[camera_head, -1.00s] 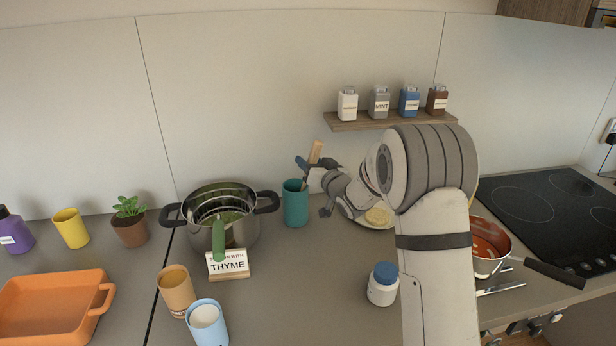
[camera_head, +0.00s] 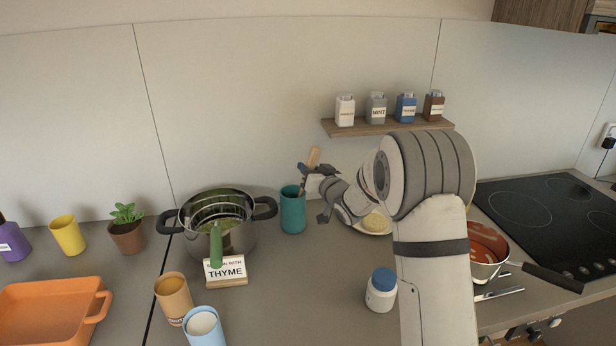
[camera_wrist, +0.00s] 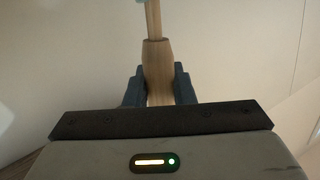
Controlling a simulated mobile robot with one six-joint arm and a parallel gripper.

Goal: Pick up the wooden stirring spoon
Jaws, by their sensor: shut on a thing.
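The wooden handle (camera_head: 313,157) of a utensil sticks up above the teal crock (camera_head: 292,212) in the head view. My gripper (camera_head: 311,171) is at this handle, just above and to the right of the crock's rim. In the wrist view the thick wooden handle (camera_wrist: 157,70) lies between the two dark fingers of my gripper (camera_wrist: 158,88), which are shut on it. A thinner wooden shaft runs on to the top edge, where a pale teal patch shows. The utensil's head is not visible, and I cannot tell how far it sits inside the crock.
A plate (camera_head: 376,226) lies partly behind my arm. A white jar with a blue lid (camera_head: 381,290) stands in front. A spice shelf (camera_head: 388,127) hangs above.

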